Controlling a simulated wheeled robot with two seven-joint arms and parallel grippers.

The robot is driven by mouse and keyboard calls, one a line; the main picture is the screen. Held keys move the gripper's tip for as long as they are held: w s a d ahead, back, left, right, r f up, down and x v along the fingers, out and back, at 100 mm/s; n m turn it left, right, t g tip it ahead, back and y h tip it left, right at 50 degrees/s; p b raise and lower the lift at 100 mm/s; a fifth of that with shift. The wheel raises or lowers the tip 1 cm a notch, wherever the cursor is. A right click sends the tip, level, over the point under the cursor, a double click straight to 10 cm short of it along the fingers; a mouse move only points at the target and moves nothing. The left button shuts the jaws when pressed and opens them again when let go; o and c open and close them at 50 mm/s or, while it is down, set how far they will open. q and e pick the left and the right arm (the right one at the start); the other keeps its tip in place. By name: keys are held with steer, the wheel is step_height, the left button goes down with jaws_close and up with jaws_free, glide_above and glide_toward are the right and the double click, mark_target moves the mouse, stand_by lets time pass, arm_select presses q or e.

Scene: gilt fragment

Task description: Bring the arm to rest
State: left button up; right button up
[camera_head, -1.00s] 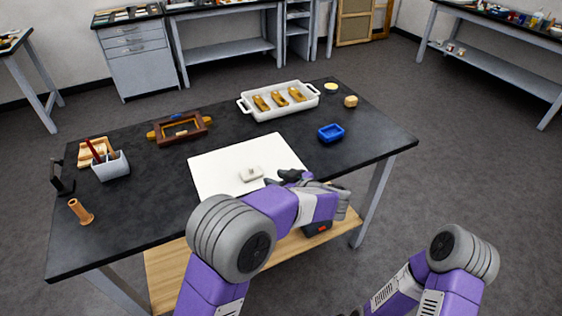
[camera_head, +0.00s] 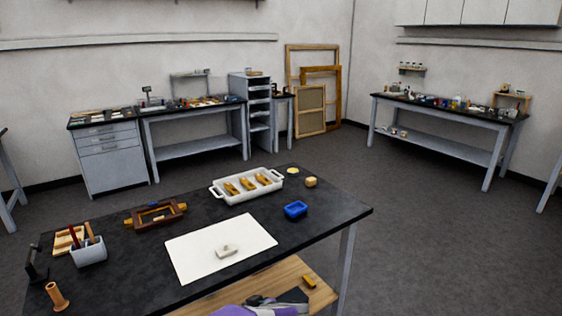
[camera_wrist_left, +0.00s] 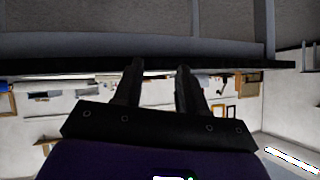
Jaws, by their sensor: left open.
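My left arm shows at the bottom edge of the head view as a purple link (camera_head: 245,311), in front of the table. Its gripper is hard to make out there. In the left wrist view my left gripper (camera_wrist_left: 158,68) has its two dark fingers apart with nothing between them. That view is upside down, with a dark table edge (camera_wrist_left: 230,67) across it beyond the fingertips. My right arm and gripper are not in view.
The black worktable (camera_head: 130,270) holds a white sheet (camera_head: 190,250) with a small pale piece (camera_head: 227,251), a white tray (camera_head: 240,196) of gilt pieces, a blue dish (camera_head: 296,209), a wooden frame (camera_head: 172,220) and a tool cup (camera_head: 88,254). Open floor (camera_head: 430,250) lies right.

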arm_select(q)
steer(key=s+f+m+g+h+p, duration=0.1)
steer(key=s+f+m+g+h, duration=0.15)
steer(key=s+f, duration=0.5)
steer(key=s+f+m+g+h, duration=0.25)
steer(key=s+f+g, duration=0.2)
steer(key=f, duration=0.55)
steer(key=s+f+h+p, duration=0.1)
steer(key=s+f+h, duration=0.2)
steer(key=s, duration=0.5)
steer(key=s+f+t+h+p, duration=0.1)
steer(key=s+f+h, duration=0.3)
steer(key=s, duration=0.4)
steer(key=shift+d+h, duration=0.45)
steer(key=shift+h, duration=0.05)
